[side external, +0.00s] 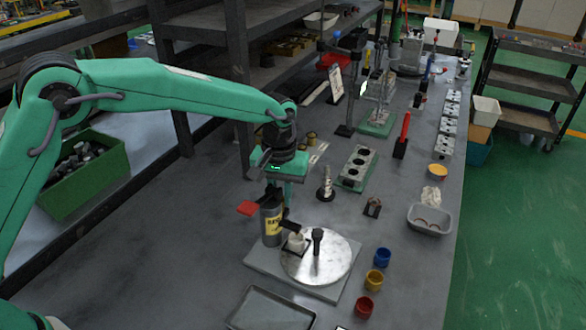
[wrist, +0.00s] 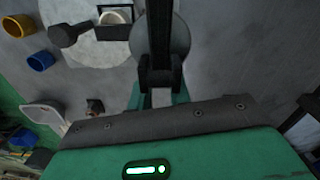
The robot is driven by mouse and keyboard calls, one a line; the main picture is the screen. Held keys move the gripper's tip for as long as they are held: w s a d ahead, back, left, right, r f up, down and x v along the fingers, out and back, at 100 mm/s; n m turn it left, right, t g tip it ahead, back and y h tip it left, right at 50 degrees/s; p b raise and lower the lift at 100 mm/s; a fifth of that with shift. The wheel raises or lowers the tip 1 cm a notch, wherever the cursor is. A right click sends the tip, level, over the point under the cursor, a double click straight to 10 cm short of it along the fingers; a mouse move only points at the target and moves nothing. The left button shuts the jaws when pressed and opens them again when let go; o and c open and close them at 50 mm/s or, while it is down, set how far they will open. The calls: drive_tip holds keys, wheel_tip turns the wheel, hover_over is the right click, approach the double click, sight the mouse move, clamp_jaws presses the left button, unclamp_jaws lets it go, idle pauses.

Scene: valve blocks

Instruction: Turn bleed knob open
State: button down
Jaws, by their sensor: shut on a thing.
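A dark grey cylinder (side external: 271,224) with a yellow label stands upright at the back left of a grey base plate (side external: 262,258). A red flag-like piece (side external: 248,208) sticks out at its left. My gripper (side external: 272,192) comes down from above on the cylinder's top.
A pale round disc (side external: 326,268) with a black upright post (side external: 318,238) and a small white piece (side external: 296,242) lies close by on the right. Blue (side external: 383,257), yellow (side external: 374,280) and red (side external: 364,307) cups stand beyond it. A dark tray (side external: 270,310) lies in front.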

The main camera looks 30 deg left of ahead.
drive_tip(key=shift+n, duration=1.1)
drive_tip(key=c, duration=1.3)
unclamp_jaws()
drive_tip(key=shift+r, duration=0.15)
wheel_tip(320, 180, up, 7)
drive_tip(key=shift+r, duration=0.3)
